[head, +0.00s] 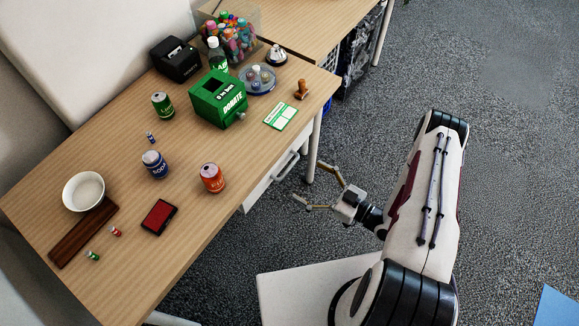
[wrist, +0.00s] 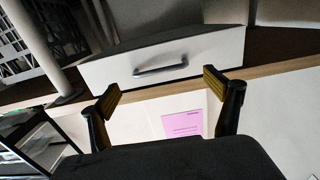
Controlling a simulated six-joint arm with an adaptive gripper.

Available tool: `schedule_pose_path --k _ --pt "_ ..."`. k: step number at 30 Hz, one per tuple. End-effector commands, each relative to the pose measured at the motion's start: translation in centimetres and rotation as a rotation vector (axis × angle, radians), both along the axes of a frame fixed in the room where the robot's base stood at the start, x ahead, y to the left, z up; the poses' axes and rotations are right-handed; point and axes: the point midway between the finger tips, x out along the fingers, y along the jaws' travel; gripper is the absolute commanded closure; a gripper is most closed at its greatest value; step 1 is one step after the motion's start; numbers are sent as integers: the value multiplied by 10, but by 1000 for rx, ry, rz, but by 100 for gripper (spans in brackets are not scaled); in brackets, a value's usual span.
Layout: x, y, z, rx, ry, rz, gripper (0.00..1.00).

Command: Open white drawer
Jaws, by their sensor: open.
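The white drawer (head: 272,176) sits under the front edge of the wooden table, partly hidden by the tabletop in the head view. Its front (wrist: 205,52) faces my gripper in the wrist view and looks shut. Its grey bar handle (wrist: 160,70) lies between the two fingers in the picture, beyond their tips. The handle (head: 287,165) also shows in the head view. My gripper (head: 318,184) is open and empty, to the right of the drawer and apart from it. In the wrist view my gripper (wrist: 163,88) has its fingers spread wide.
The table (head: 190,205) carries a green donation box (head: 218,98), several cans and a white bowl (head: 84,191). A table leg (head: 314,148) stands close beside the drawer. A pink sheet (wrist: 182,124) shows between the fingers.

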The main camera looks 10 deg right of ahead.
Motion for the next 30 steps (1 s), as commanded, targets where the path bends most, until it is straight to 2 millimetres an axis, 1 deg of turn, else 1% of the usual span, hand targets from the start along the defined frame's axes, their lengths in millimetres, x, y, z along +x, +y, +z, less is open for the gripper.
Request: schedule_pose_path --k 3,17,23,30 --pt "2 -2 5 8 -20 -9 10" --pt "3 0 5 2 -22 -8 10" --pt "7 5 5 3 -21 -6 10" --pt "19 17 4 2 -20 -5 10"
